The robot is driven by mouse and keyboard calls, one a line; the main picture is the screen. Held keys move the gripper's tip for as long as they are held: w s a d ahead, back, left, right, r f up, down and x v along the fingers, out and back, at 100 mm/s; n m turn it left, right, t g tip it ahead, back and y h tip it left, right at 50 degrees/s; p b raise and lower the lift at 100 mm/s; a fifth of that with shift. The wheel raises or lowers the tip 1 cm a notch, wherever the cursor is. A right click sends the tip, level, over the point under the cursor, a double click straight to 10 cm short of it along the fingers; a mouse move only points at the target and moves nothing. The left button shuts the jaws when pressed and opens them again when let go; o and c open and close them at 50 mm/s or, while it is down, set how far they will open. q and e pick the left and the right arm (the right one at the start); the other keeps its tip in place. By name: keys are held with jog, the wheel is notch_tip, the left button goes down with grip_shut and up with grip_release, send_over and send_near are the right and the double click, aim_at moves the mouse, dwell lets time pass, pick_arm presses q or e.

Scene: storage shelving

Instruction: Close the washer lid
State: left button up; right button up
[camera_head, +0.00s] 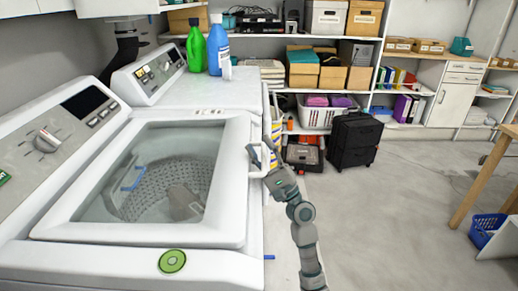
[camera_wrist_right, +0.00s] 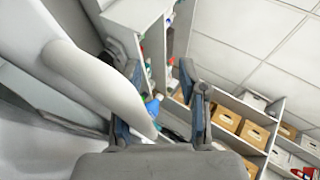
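The washer (camera_head: 215,264) is the white top-loader at the left front. Its lid (camera_head: 238,192), a white frame around a clear window, lies low over the drum; I cannot tell whether it is fully down. A white loop handle (camera_head: 258,172) sticks out from the lid's right edge. My right gripper (camera_head: 262,158) is at this handle. In the right wrist view, the fingers (camera_wrist_right: 160,105) are apart, and the white handle bar (camera_wrist_right: 105,85) reaches to the left finger; I cannot tell whether it touches. My left gripper is not in view.
A second white machine (camera_head: 205,92) stands behind, with a green bottle (camera_head: 196,48) and a blue bottle (camera_head: 216,48) on top. Shelves with boxes line the back wall. A black suitcase (camera_head: 352,142) stands on the floor. The floor (camera_head: 400,215) to the right is mostly clear.

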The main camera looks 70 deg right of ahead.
jog(key=shift+s+d+f, duration=0.1)
jog(key=shift+s+f, duration=0.05)
jog(key=v, duration=1.1)
jog(key=shift+s+f, duration=0.2)
jog(key=shift+f, duration=0.1)
jog(key=shift+w, duration=0.1)
